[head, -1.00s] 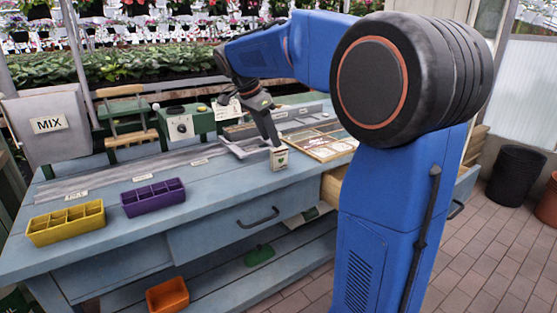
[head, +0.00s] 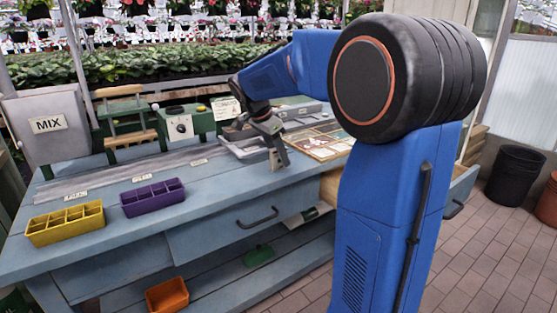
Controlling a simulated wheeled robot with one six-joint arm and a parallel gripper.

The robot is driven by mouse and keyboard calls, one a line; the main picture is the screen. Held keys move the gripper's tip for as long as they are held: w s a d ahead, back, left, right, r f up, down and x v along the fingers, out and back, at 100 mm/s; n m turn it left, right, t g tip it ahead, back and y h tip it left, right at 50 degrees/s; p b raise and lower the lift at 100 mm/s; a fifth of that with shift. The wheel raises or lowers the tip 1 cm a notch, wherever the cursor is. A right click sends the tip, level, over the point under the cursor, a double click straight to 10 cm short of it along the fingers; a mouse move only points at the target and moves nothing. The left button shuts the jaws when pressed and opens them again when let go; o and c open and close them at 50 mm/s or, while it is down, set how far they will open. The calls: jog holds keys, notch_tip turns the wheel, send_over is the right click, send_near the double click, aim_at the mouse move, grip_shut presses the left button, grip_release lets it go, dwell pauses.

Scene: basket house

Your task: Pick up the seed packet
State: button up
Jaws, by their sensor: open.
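The seed packet (head: 274,160) is a small cream packet standing upright near the front edge of the blue-grey workbench (head: 215,205). My gripper (head: 277,158) is tilted downward at the packet, with its jaws open. A dark finger covers the packet's right part, and only a narrow cream strip shows to the left of that finger. I cannot tell whether the finger touches the packet or whether the packet lies fully between the jaws.
A purple divided tray (head: 153,203) and a yellow one (head: 66,238) stand on the bench's left. A framed wooden tray (head: 322,144) lies right of the gripper. A drawer (head: 331,186) stands partly open below. An orange bin (head: 167,296) sits underneath.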

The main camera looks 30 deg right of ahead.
grip_shut()
notch_tip(320, 180, up, 9)
jog(key=shift+r, duration=0.5)
